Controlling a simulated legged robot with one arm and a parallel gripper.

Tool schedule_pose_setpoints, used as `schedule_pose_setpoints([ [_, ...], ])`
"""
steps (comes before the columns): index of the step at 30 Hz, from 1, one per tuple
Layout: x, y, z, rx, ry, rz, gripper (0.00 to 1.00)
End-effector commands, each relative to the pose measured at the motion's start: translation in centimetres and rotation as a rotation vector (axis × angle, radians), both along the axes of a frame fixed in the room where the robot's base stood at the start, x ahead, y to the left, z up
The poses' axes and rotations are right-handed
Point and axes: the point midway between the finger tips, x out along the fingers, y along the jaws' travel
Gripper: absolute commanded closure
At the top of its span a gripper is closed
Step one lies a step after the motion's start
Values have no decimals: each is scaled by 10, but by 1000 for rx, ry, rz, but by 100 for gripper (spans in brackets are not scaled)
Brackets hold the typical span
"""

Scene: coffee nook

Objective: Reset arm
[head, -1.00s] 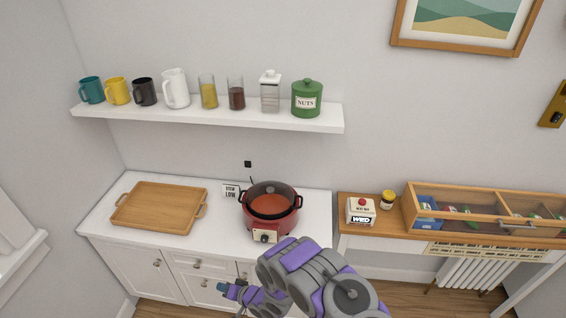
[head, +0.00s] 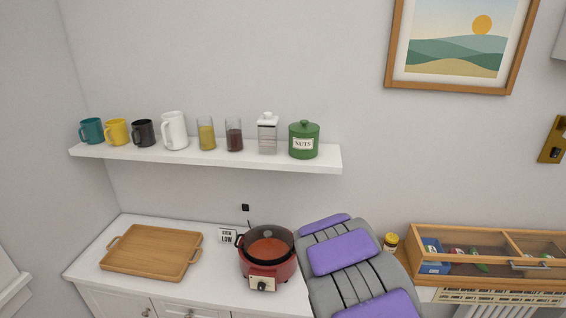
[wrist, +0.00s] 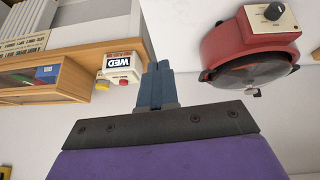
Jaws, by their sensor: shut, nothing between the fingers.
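My gripper (wrist: 158,84) shows in the wrist view as two blue-grey fingers pressed together. It is shut and empty, with no object touching it. The wrist view is upside down, with the red cooker (wrist: 250,45) on the right and the small WED box (wrist: 121,66) just left of the fingertips. In the head view my arm's purple and grey links rise in front, right of the red cooker (head: 268,270). They hide the WED box there. My gripper is not visible in the head view.
A wooden tray (head: 152,252) lies on the white counter (head: 212,289). Mugs, glasses and a green NUTS jar (head: 304,142) stand on the wall shelf (head: 220,157). A framed picture (head: 455,84) hangs above.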

Motion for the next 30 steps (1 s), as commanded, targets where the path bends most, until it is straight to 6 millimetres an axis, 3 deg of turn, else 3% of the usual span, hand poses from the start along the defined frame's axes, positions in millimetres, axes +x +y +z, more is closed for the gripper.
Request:
schedule_pose_setpoints([
  [6, -59, -37, 51, -60, 105, -81, 100],
  [13, -140, -55, 89, -67, 247, -126, 100],
  [20, -230, -52, 117, -26, 397, -118, 100],
  [30, -366, -25, 138, 70, 614, -8, 100],
])
